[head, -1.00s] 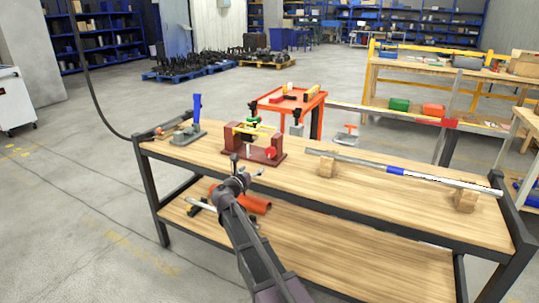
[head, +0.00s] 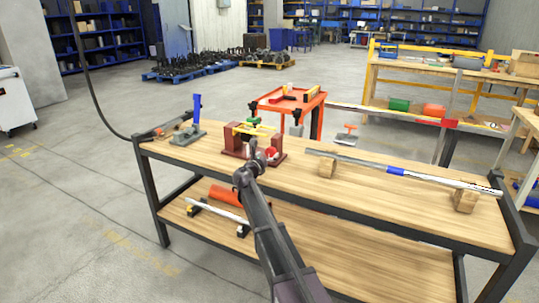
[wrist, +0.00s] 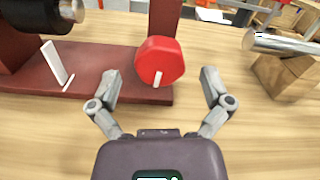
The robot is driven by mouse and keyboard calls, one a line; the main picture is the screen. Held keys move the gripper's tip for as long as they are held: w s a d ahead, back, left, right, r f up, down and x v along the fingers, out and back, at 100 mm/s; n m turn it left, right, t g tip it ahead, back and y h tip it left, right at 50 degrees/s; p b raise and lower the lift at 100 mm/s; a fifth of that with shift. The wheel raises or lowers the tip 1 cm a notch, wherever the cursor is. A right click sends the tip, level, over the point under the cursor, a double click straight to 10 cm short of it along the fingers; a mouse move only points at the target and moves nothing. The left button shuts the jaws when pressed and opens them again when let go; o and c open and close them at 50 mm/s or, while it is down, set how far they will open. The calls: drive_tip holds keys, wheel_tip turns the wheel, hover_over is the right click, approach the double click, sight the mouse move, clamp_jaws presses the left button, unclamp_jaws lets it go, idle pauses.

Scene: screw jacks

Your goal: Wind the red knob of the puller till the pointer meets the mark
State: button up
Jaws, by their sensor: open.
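The puller has a dark red base and uprights (head: 234,143) and stands on the workbench. Its red faceted knob (wrist: 160,56) shows in the wrist view, with a short white stripe at its lower edge. The knob also shows in the head view (head: 272,153), partly behind my gripper. A white upright strip (wrist: 55,64) stands on the base left of the knob, beside a thin white line; I cannot tell which is pointer or mark. My gripper (wrist: 159,76) is open, its fingers on either side of the knob and apart from it.
A metal bar (head: 400,171) rests on wooden blocks to the right. A device with a blue handle (head: 196,110) stands at the bench's left. A dark cylinder (wrist: 38,14) is at the wrist view's upper left. Bare bench top lies in front of the puller.

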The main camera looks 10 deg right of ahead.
drive_tip(key=shift+w+d, duration=0.45)
drive_tip(key=shift+w, duration=0.15)
drive_tip(key=c, duration=1.1)
drive_tip(key=shift+c, duration=0.2)
drive_tip(key=shift+m, duration=0.4)
drive_tip(key=m, duration=0.4)
drive_tip(key=shift+m, duration=2)
drive_tip(key=shift+a, duration=0.1)
